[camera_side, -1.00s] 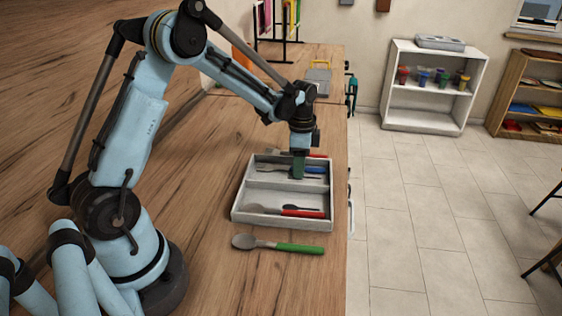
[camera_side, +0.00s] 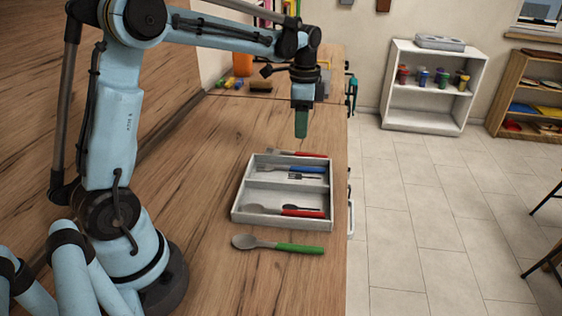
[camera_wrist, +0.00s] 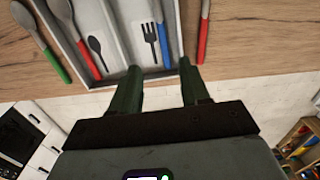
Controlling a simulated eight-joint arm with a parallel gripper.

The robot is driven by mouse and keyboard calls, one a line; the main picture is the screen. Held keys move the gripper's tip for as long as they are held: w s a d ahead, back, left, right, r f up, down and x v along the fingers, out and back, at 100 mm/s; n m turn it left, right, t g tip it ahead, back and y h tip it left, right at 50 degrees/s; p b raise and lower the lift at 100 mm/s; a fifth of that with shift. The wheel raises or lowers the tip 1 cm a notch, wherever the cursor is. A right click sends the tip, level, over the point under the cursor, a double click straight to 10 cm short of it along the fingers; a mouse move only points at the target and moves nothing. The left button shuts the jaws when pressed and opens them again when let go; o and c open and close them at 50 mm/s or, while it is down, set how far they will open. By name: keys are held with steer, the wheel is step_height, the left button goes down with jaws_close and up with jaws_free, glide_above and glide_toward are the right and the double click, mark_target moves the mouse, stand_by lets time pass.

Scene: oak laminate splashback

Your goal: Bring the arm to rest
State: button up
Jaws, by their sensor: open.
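My gripper (camera_side: 301,125) is open and empty, raised above the tray with its fingers pointing down. In the wrist view its two green fingers (camera_wrist: 158,82) stand apart with nothing between them. The grey cutlery tray (camera_side: 236,203) lies below on the wooden counter. Its far compartment holds a blue-handled fork (camera_side: 308,169); its near compartment holds a red-handled spoon (camera_side: 303,213). Fork and spoon pictures mark the tray floor. A green-handled spoon (camera_side: 298,249) lies on the counter in front of the tray. A red-handled utensil (camera_side: 311,155) lies behind the tray.
The wooden counter (camera_side: 200,235) has free room around the tray and ends at its right edge. At the back stand an orange container (camera_side: 242,63) and small coloured items. Across the tiled floor is a white shelf (camera_side: 420,118) with several coloured jars.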

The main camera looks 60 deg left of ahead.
steer(key=s+d+r+n+t, duration=0.1)
steer(key=s+d+n+t, duration=0.6)
steer(key=s+d, duration=0.3)
steer(key=s+n, duration=0.1)
steer(key=s, duration=0.3)
steer(key=shift+s+d, duration=0.2)
steer(key=shift+d, duration=0.1)
